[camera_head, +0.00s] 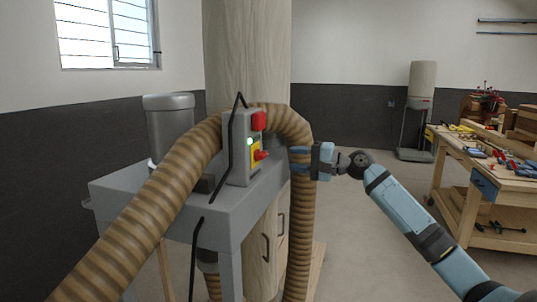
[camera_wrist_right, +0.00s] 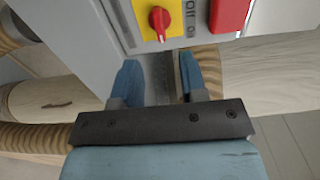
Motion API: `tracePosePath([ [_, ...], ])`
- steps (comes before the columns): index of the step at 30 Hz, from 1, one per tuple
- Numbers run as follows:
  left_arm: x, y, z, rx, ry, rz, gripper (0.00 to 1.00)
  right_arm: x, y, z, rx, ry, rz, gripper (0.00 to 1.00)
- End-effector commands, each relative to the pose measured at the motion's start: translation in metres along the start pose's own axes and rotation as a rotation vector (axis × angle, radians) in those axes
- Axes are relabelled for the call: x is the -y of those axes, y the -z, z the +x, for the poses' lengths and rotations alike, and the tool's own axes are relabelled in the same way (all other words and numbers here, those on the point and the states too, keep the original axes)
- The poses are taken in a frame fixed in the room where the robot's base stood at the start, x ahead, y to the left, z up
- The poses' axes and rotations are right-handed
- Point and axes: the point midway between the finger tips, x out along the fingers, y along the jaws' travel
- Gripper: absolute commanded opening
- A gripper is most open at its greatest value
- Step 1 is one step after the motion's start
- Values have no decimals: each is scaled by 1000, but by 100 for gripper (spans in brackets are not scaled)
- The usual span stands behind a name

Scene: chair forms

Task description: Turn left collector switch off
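The collector switch box (camera_head: 238,165) is a grey upright box on the grey machine. It carries a red block (camera_head: 259,120), a lit green lamp (camera_head: 249,142) and a red rotary knob (camera_head: 262,155) on a yellow plate. My right gripper (camera_head: 299,160) is to the right of the box, apart from it, with its blue fingers pointing at it. In the right wrist view the fingers (camera_wrist_right: 163,80) are open and empty. The red knob (camera_wrist_right: 158,19) and red block (camera_wrist_right: 229,14) lie beyond the fingertips. My left gripper is not in view.
Ribbed brown hoses (camera_head: 140,225) arch on both sides of the box, one close to my right gripper. A wooden workbench (camera_head: 490,170) with tools stands at the right. Another collector (camera_head: 420,105) stands at the back. Open floor lies between.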

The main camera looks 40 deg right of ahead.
Motion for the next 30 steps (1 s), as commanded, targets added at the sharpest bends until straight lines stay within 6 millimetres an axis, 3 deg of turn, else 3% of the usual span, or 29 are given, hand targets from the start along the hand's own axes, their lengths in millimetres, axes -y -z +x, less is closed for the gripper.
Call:
tracePosePath([
  [6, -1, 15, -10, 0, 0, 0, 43, 4, 0, 45, 0, 2, -1, 39],
  [12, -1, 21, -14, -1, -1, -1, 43, 2, 0, 72, -1, 2, 0, 39],
  [26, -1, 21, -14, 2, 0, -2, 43, -1, 0, 84, -1, -1, -2, 39],
  [30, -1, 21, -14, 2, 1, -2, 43, -1, 0, 84, -1, -1, -2, 7],
])
